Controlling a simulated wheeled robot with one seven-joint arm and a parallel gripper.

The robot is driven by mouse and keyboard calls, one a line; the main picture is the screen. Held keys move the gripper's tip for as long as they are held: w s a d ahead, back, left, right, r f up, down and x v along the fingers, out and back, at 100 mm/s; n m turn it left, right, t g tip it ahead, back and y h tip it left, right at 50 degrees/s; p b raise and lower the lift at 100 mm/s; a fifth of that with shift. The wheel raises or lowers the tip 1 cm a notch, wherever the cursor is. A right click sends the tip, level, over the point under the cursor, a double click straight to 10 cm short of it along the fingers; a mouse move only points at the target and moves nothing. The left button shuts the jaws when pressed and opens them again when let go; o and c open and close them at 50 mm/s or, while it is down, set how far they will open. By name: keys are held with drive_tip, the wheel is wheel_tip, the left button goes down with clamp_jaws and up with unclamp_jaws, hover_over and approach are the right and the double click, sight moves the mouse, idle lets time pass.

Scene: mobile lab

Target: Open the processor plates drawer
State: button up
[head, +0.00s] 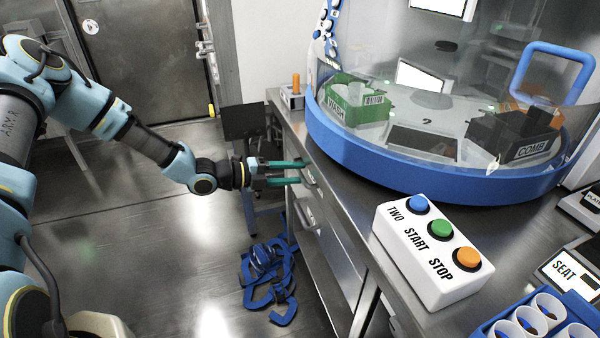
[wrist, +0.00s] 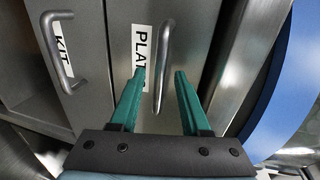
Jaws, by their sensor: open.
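The processor plates drawer (wrist: 115,22) shows in the wrist view as a grey metal front with a label whose visible letters read "PLAT". Its curved metal handle (wrist: 166,55) stands out from the front. My gripper (wrist: 160,75) is open, with its two green fingers pointing at the drawer front and the lower part of the handle between them in the picture. I cannot tell how deep the handle sits between the fingers. The drawer looks shut. In the head view my gripper (head: 303,171) is at the side of the steel bench, and its fingertips are close to the handles there.
A drawer labelled "KIT" (wrist: 62,50) with its own handle is to the left. The steel bench (head: 345,205) carries a blue-rimmed clear enclosure (head: 400,178) and a white button box (head: 430,255). Blue straps (head: 268,275) lie on the floor below. The floor left of the bench is mostly free.

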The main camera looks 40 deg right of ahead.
drive_tip(key=shift+x, duration=1.05)
clamp_jaws()
idle(0.7)
